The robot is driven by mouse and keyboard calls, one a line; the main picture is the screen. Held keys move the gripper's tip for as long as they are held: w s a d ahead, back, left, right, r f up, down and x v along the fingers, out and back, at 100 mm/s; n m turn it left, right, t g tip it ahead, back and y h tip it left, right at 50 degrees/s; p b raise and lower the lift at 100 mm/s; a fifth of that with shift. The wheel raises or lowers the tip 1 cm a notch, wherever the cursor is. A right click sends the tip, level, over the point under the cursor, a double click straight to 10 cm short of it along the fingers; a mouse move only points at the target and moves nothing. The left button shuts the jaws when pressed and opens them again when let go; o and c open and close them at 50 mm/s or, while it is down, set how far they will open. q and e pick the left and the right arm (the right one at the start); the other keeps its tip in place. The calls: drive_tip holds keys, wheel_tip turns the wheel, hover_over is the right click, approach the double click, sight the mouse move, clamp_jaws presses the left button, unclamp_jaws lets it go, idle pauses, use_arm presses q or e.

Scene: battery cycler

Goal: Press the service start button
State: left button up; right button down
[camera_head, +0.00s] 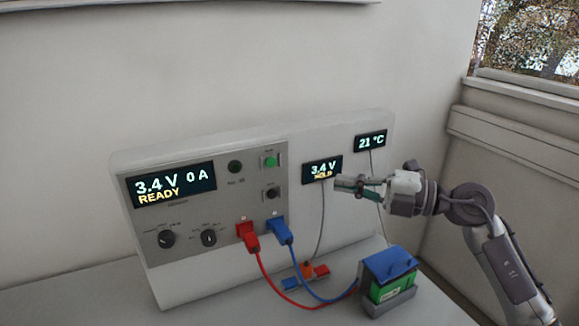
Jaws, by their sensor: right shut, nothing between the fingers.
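The cycler panel (187,219) is grey and faces me, with a display (174,185) reading 3.4 V, 0 A, READY. A green button (270,160) sits at its upper right, with a dark button (271,194) below it. Their labels are too small to read, so I cannot tell by label which is service start. My right gripper (342,188) is shut and empty. It points left, to the right of the panel and lower than the green button, apart from both buttons in the picture. My left gripper is out of view.
A red plug (247,236) and a blue plug (279,231) sit in the panel, with cables hanging in front. A battery with a blue top (391,262) stands at the right. Two knobs (166,239) (208,238) are lower left. Small displays read 3.4 V HOLD (322,167) and 21 °C (370,141).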

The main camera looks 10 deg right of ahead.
drive_tip(key=p, duration=0.3)
approach(267, 163)
drive_tip(key=s+a, duration=0.2)
drive_tip(key=s, duration=0.1)
drive_tip(key=shift+w+a+p, duration=0.45)
drive_tip(key=shift+w+a, duration=0.1)
drive_tip(key=shift+w, duration=0.5)
drive_tip(key=shift+w+a+p, duration=0.4)
drive_tip(key=shift+w+a, duration=0.1)
drive_tip(key=shift+w, duration=0.6)
drive_tip(key=shift+w+a+p, duration=0.45)
drive_tip(key=shift+w+a, duration=0.1)
drive_tip(key=shift+w, duration=0.5)
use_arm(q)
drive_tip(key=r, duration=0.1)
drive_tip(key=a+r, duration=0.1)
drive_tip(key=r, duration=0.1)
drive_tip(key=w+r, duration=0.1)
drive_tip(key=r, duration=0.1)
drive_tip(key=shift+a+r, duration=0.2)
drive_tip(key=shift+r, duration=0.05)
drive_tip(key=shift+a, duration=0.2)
